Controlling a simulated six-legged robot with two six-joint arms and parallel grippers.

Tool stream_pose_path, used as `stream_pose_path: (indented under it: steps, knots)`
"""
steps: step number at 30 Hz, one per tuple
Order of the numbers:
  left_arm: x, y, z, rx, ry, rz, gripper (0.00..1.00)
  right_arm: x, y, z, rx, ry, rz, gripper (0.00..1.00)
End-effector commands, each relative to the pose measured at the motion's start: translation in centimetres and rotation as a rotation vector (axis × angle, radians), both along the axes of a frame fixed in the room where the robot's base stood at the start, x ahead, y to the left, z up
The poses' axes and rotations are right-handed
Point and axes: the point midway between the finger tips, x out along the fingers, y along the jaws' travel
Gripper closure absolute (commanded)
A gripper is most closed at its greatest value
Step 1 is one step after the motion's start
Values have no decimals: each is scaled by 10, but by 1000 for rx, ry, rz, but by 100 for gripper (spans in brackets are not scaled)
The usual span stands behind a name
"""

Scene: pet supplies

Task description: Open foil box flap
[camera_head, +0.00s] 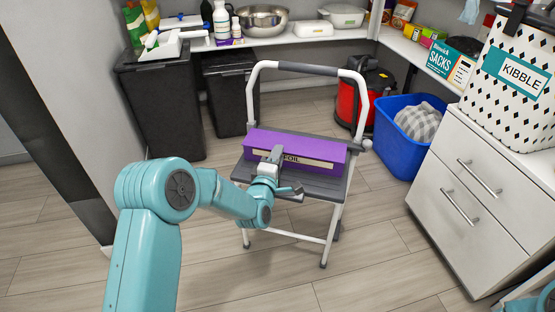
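A long purple foil box (315,150) with a pale label strip reading "FOIL" lies on the dark seat (325,187) of a white-framed step stool. The flap's position cannot be made out clearly. My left gripper (275,155) is at the front of the box, left of its middle. Its grey finger part overlaps the front face and hides part of the label. Whether it touches the box, and how wide the fingers are, cannot be told. A bit of my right arm shows in the bottom right corner, with its gripper out of view.
The stool's white handrail (255,95) rises behind the box. Black bins (160,105) stand at the back left. A blue tub (402,150) with grey cloth and white drawers (480,190) stand to the right. The wooden floor in front is clear.

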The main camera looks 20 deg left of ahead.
Motion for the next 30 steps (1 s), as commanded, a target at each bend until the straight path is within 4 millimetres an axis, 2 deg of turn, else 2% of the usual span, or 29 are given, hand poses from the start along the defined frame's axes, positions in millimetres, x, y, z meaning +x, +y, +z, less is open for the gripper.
stream_pose_path:
  steps: [10,12,13,30]
  knots:
    - [5,0,0,0,1,0,71,1,0,-1,-1,-5,-1,100]
    - [5,0,0,0,1,0,94,1,0,-1,-1,-5,-1,100]
    - [5,0,0,0,1,0,100,1,0,-1,-1,-5,-1,100]
    - [5,1,0,0,1,0,100,1,0,-1,-1,-4,0,100]
